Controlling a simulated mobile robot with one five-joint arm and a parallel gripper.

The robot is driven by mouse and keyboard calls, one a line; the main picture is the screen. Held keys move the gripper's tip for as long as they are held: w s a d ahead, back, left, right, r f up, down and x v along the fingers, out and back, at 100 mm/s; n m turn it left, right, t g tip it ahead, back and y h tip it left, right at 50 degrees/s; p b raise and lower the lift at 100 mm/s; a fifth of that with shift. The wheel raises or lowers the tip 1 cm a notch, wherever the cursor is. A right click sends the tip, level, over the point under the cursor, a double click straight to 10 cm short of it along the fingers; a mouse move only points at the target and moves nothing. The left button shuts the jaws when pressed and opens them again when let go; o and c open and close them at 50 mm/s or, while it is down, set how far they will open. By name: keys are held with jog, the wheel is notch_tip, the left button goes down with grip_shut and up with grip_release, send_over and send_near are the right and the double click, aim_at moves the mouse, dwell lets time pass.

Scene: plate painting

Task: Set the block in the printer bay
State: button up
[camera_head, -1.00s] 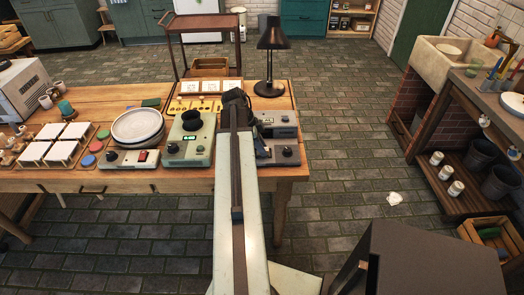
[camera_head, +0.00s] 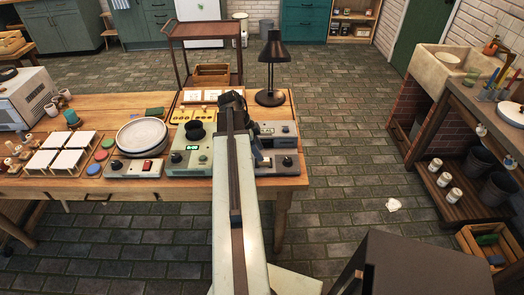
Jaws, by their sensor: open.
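My gripper (camera_head: 232,102) is at the end of my arm, over the back right part of the wooden table. Its dark end is seen from behind, so the fingertips are mostly hidden; I see nothing held in it. A grey-green device (camera_head: 191,158) with a lit green display and a dark round cup on top stands just left of my arm. Grey devices (camera_head: 277,129) stand to the right of it, partly hidden by my arm. I cannot tell which device has the printer bay. A small green block-like piece (camera_head: 155,112) lies behind the round plate; I cannot tell whether it is the task's block.
A round white plate (camera_head: 142,134) rests on a device at the table's middle. A yellow panel (camera_head: 183,115) and a black lamp (camera_head: 271,97) stand at the back. A sink (camera_head: 440,72) is far right.

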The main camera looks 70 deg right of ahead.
jog(key=p+v, duration=0.5)
jog(key=v, duration=0.2)
jog(key=shift+r, duration=0.35)
jog(key=shift+w, duration=0.1)
jog(key=w+a+f+n+t, duration=0.1)
jog(key=w+a+n+t, duration=0.2)
jog(key=w+a+n, duration=1.95)
jog(key=a+n, duration=0.1)
jog(key=a, duration=0.8)
jog(key=w+a+n+y, duration=0.1)
jog(key=w+a+n, duration=0.3)
jog(key=a, duration=0.8)
jog(key=w+a+n+t, duration=0.1)
jog(key=w+a+n, duration=0.3)
jog(key=a, duration=0.8)
jog(key=shift+w+a+f+y, duration=0.2)
jog(key=shift+a+f+y, duration=0.1)
jog(key=shift+f, duration=0.15)
